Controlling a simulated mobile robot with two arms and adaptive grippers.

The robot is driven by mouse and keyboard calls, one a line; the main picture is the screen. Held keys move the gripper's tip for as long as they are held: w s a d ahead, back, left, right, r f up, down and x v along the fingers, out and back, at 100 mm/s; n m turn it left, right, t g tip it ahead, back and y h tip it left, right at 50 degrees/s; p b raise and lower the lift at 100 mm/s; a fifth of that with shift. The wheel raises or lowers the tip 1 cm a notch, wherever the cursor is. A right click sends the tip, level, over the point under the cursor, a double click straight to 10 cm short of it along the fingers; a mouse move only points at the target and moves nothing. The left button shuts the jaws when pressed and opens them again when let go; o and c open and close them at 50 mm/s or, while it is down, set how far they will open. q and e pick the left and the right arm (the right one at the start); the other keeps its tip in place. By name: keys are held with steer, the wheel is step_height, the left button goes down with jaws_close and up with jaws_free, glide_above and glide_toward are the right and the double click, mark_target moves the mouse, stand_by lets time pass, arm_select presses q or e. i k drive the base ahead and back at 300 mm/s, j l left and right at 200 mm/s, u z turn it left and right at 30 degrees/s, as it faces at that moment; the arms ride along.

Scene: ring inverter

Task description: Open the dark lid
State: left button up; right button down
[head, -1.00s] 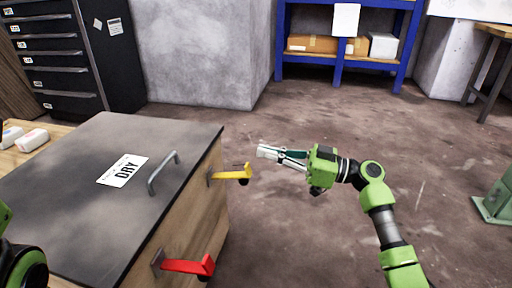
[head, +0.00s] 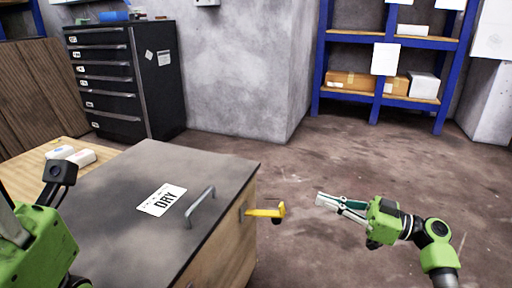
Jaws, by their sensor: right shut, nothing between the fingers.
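The dark lid (head: 130,210) lies flat and closed on a wooden box (head: 235,262). It has a white label reading "DRY" (head: 161,200) and a grey bar handle (head: 200,206) near its right edge. A yellow latch (head: 265,212) sticks out from the box's right side. My right gripper (head: 318,199) is shut and empty, in the air to the right of the yellow latch and apart from it. My left arm shows at the left edge, but its fingers are out of view.
White objects (head: 72,155) lie on a wooden surface left of the lid. A dark drawer cabinet (head: 110,85) stands behind, beside a concrete pillar (head: 240,75). A blue shelf (head: 375,60) with boxes stands at the back right. The floor (head: 310,165) around my right gripper is clear.

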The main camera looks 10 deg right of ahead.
mark_target(139, 219)
steer(key=k, duration=1)
